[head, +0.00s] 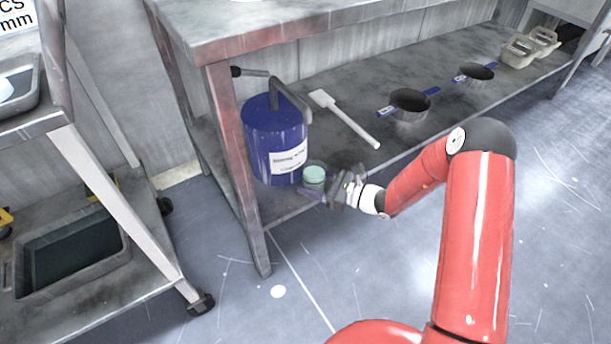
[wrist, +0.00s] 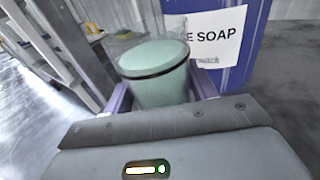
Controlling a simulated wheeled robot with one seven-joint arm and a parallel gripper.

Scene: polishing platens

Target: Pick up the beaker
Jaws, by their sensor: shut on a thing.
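The beaker (head: 314,177) is a small clear vessel with pale green contents. It is at the front left of the table's lower shelf, in front of a blue soap container (head: 275,140). My gripper (head: 312,191) reaches in from the right and is shut on the beaker. In the wrist view the beaker (wrist: 155,72) stands between the two purple fingers (wrist: 162,98), slightly tilted in the picture. The label of the soap container (wrist: 215,40) shows close behind it. The beaker's base is hidden by my gripper, so I cannot tell whether it touches the shelf.
The lower shelf (head: 345,85) also holds a white scraper (head: 345,118), two dark pans (head: 410,103) with blue handles, and pale trays (head: 520,48) farther back. The tabletop (head: 240,22) overhangs it. A table leg (head: 235,165) stands left. A cart (head: 60,265) with a grey bin is at left.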

